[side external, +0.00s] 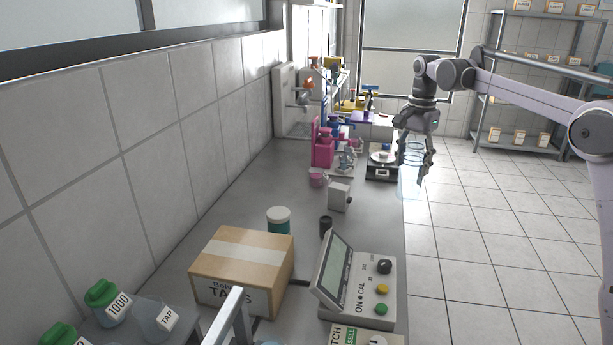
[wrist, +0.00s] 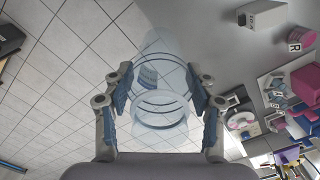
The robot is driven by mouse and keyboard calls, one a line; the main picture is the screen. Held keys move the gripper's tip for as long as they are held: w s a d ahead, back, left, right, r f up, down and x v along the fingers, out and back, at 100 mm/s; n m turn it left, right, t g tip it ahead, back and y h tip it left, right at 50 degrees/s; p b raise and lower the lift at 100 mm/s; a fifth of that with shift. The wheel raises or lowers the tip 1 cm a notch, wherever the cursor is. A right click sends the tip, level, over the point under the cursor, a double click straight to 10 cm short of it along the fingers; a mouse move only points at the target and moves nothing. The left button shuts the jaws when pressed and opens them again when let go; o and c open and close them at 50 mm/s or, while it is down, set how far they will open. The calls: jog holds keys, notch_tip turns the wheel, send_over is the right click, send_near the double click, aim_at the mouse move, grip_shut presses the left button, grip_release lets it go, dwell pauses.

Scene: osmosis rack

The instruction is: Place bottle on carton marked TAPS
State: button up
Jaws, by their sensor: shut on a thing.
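My gripper (side external: 416,163) is shut on a clear, pale blue bottle (side external: 408,186) and holds it up beside the right edge of the bench. In the wrist view my gripper (wrist: 160,80) has a finger on each side of the see-through bottle (wrist: 160,110). The carton (side external: 250,252) is a brown taped box, low in the side view, at the near left of the bench. Its front lettering is partly covered, with "TA" readable. The carton's top looks bare. My gripper and the bottle are far behind it and to its right.
A control box (side external: 352,285) with coloured buttons stands right of the carton. A green jar with a white lid (side external: 278,220) and a small black cylinder (side external: 326,226) stand behind it. A metal bar (side external: 228,315) crosses before it. Pink apparatus (side external: 323,148) and a scale (side external: 382,160) stand farther back.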

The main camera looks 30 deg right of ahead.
jog(key=a+r+n, duration=0.4)
jog(key=a+n, duration=0.3)
jog(key=a, duration=0.7)
jog(key=a+r+n, duration=0.5)
jog(key=a+n, duration=0.2)
jog(key=a, duration=0.7)
jog(key=a+f, duration=1.1)
jog(key=shift+w+a, duration=0.2)
jog(key=shift+w, duration=0.2)
jog(key=o, duration=0.9)
jog(key=shift+f, duration=0.1)
jog(key=shift+c, duration=0.2)
